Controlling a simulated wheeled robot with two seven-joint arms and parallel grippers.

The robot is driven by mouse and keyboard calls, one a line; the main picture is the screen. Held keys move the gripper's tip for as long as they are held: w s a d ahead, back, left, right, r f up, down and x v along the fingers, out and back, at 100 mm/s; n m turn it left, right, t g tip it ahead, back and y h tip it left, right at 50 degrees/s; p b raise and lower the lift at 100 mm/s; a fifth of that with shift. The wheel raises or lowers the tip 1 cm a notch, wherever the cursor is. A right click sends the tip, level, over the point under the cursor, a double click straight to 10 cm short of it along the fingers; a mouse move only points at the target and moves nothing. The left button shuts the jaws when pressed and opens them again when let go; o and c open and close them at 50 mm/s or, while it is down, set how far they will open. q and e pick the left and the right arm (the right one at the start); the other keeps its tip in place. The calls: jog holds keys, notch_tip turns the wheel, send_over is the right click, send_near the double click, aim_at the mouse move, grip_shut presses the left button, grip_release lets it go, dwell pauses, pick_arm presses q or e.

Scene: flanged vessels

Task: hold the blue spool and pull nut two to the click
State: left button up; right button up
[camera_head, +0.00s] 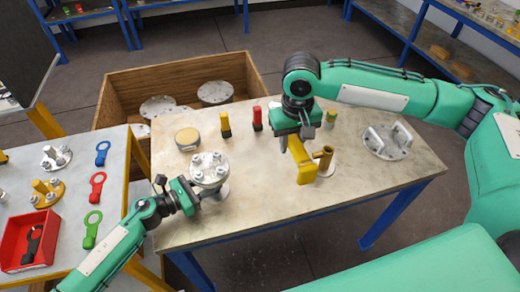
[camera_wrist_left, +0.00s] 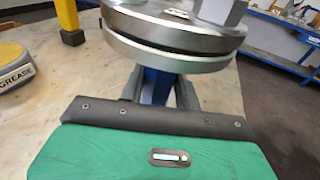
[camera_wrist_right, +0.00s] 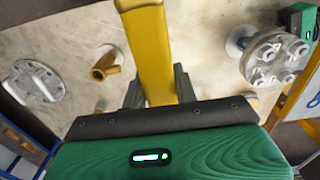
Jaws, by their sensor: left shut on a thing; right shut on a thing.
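The blue spool (camera_wrist_left: 157,86) shows as a blue neck under a round metal flange pair in the left wrist view. In the head view its flange (camera_head: 209,168) carries several metal nuts on top; I cannot tell which is nut two. My left gripper (camera_head: 193,196) is shut on the spool's neck below the flange. My right gripper (camera_head: 296,138) is shut on a yellow tool (camera_head: 303,168), also large in the right wrist view (camera_wrist_right: 148,50). The tool is held over the table, to the right of the spool and apart from the nuts. Its far end is cut off in the right wrist view.
A brass elbow piece (camera_head: 324,158) stands close to the right of the yellow tool. A flange with upright plates (camera_head: 388,142) is farther right. A grease tin (camera_head: 187,138) and yellow and red bottles stand behind the spool. The front middle of the table is clear.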

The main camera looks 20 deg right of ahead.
jog(key=s+a+r+n, duration=0.2)
jog(key=s+a+n, duration=0.4)
jog(key=a+n, duration=0.3)
jog(key=shift+s+a+f, duration=0.1)
jog(key=shift+a+f, duration=0.05)
jog(key=shift+f, duration=2.2)
jog(key=shift+f, duration=0.2)
jog(key=shift+f, duration=1.05)
jog(key=shift+s, duration=0.1)
jog(key=shift+m, duration=0.9)
jog(key=shift+s+a+r, duration=0.15)
jog(key=shift+a+r, duration=0.05)
jog(key=shift+r, duration=0.6)
jog(key=shift+s+a+r, duration=0.15)
jog(key=shift+a+r, duration=0.05)
jog(key=shift+r, duration=0.65)
jog(key=shift+s+a+r, duration=0.15)
jog(key=shift+a+r, duration=0.05)
jog(key=shift+r, duration=0.6)
